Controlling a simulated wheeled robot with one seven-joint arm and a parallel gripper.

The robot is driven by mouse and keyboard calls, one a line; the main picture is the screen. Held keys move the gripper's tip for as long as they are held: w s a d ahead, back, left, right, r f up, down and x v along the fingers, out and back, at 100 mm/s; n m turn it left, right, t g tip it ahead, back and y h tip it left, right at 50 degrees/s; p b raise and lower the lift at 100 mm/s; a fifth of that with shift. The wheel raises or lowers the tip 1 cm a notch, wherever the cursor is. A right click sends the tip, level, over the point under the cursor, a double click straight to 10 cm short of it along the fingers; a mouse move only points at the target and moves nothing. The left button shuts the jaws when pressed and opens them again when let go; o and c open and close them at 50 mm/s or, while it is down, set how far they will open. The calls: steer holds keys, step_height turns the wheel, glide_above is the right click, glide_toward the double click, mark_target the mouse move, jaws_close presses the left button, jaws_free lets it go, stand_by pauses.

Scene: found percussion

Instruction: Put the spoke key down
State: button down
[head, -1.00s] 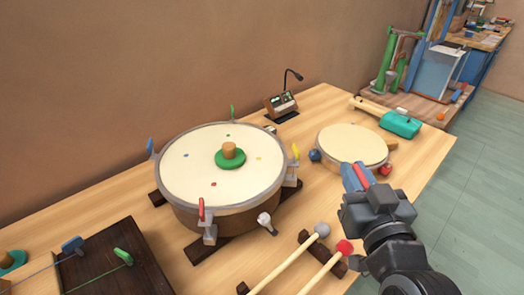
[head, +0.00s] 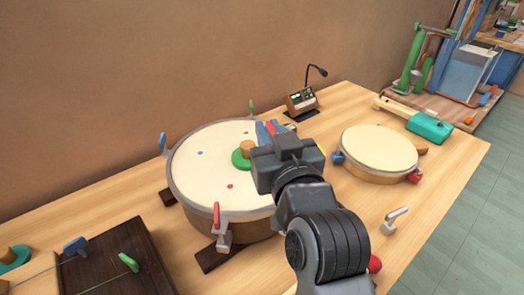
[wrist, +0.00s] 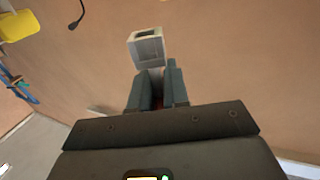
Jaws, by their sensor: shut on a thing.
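My gripper (head: 268,130) is over the right part of the large drum, seen in the head view. In the wrist view its two blue-grey fingers (wrist: 157,88) are shut on the spoke key (wrist: 146,47). The key's grey, blocky end with a dark square opening sticks out past the fingertips. A bit of red shows between the fingers. In the head view the key is mostly hidden by my gripper and arm. I cannot tell whether it touches anything.
The large drum (head: 205,170) has coloured pegs and a green-and-wood knob (head: 242,157). A small drum (head: 378,150), a microphone unit (head: 301,102) and a teal mallet (head: 429,126) stand right. A pale grey tool (head: 395,218) lies on open table at front right.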

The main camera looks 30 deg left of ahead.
steer(key=shift+w+a+f, duration=0.2)
steer(key=shift+a+f, duration=0.25)
steer(key=shift+a, duration=0.3)
steer(key=shift+f, duration=2)
steer(key=shift+f, duration=0.2)
steer(key=c, duration=1.1)
jaws_free()
steer(key=shift+r, duration=0.15)
steer(key=v, duration=1.2)
